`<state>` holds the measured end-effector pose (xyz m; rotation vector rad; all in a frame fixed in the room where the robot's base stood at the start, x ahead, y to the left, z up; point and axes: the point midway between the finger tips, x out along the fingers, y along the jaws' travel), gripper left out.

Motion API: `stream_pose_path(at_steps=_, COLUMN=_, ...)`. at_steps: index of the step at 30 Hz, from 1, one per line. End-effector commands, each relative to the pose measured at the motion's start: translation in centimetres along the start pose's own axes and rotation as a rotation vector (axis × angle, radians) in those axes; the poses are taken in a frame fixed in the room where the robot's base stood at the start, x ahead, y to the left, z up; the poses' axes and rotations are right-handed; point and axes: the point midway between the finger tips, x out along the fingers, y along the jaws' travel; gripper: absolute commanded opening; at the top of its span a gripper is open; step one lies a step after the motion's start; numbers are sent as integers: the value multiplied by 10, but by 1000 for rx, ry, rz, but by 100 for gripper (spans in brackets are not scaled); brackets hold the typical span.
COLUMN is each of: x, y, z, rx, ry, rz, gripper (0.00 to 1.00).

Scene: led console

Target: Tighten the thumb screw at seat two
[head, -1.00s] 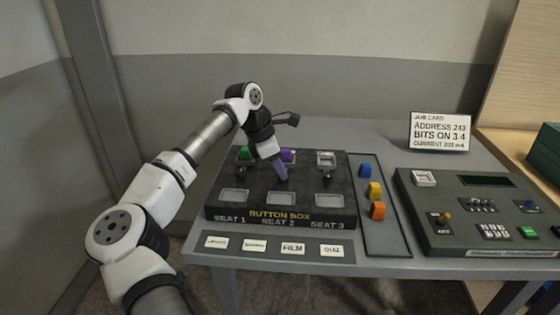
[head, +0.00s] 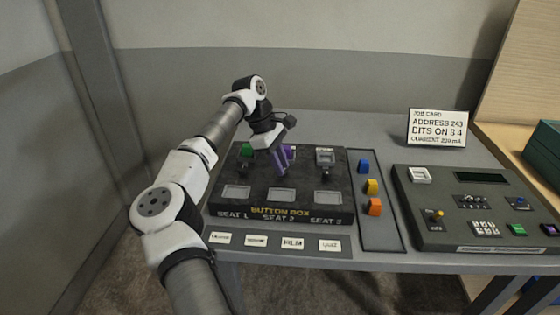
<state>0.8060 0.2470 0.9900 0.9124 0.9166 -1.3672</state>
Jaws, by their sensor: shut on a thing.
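The black button box (head: 225,205) stands on the grey table, marked SEAT 1, SEAT 2 and SEAT 3. At seat two a purple button (head: 291,151) sits in the back row, partly behind my gripper. My gripper (head: 283,173), with purple fingers, points down at seat two, in front of the purple button. Its fingers are shut on the thumb screw there, which they hide. A green button (head: 247,149) sits at seat one with a dark thumb screw in front of it. Seat three has an empty grey seat (head: 325,157) and its own dark screw (head: 326,171).
A tray (head: 397,238) to the right holds a blue, a yellow and an orange button. Beyond it is a dark console (head: 440,220) with switches and a display. A job card (head: 438,128) stands at the back. Label cards (head: 292,244) lie along the front.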

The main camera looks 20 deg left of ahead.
Motion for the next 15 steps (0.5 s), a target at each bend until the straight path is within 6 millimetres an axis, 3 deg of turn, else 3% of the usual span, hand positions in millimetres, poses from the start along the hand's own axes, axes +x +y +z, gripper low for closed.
stream_pose_path(at_steps=11, x=-5, y=2, z=1, rx=2, ry=2, rz=12, gripper=0)
stream_pose_path(at_steps=12, x=-5, y=2, z=1, rx=2, ry=2, rz=12, gripper=28)
stream_pose_path(at_steps=15, x=-4, y=2, z=1, rx=2, ry=2, rz=9, gripper=41)
